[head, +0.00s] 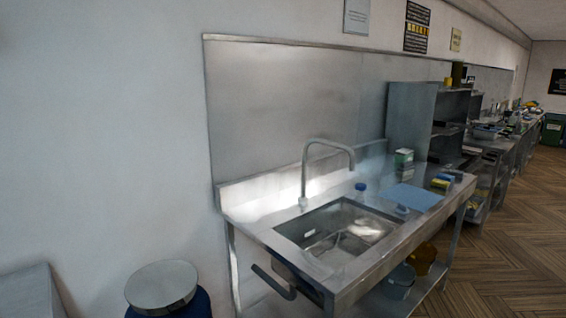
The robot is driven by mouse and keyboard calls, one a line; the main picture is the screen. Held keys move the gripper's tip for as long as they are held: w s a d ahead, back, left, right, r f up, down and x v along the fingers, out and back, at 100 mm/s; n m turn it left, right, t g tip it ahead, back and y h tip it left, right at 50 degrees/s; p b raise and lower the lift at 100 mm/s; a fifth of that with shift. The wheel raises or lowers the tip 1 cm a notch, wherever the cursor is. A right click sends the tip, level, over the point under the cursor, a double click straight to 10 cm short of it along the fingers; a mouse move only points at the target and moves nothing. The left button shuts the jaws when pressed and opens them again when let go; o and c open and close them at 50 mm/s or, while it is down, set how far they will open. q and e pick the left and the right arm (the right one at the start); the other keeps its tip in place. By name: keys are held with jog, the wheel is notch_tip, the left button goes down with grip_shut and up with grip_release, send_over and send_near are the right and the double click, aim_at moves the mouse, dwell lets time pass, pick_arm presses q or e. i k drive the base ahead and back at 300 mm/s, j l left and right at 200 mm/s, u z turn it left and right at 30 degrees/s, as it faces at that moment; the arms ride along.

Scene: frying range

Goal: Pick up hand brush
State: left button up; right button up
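I cannot pick out the hand brush for certain. A small pale blue-and-white item (402,210) lies on the steel sink counter (258,232), by the right rim of the basin, and may be the brush. It is too small to tell. Neither of my grippers is in view.
The sink basin (340,228) has a tall curved tap (304,175) behind it. A round-lidded bin (162,287) is at left. Wooden floor (510,260) at right is clear.

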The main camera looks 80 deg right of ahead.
aim_at(406, 169)
jog(key=z, duration=3.55)
jog(key=i+l+z, duration=0.3)
jog(key=i, duration=0.4)
jog(key=i+l+z, duration=0.3)
jog(key=i, duration=0.45)
jog(key=i+z, duration=0.3)
jog(key=i, duration=0.45)
jog(key=i+u, duration=0.3)
jog(key=i, duration=0.15)
jog(key=i+l+u, duration=0.25)
jog(key=i, duration=0.2)
jog(key=i+l+u, duration=0.1)
jog(key=i+u, duration=0.2)
jog(key=i, duration=0.2)
jog(key=i+j+u, duration=0.1)
jog(key=i+u, duration=0.15)
jog(key=u, duration=0.15)
jog(key=i+u, duration=0.25)
jog(key=u, duration=0.15)
jog(key=i+u, duration=0.35)
jog(key=k, duration=0.1)
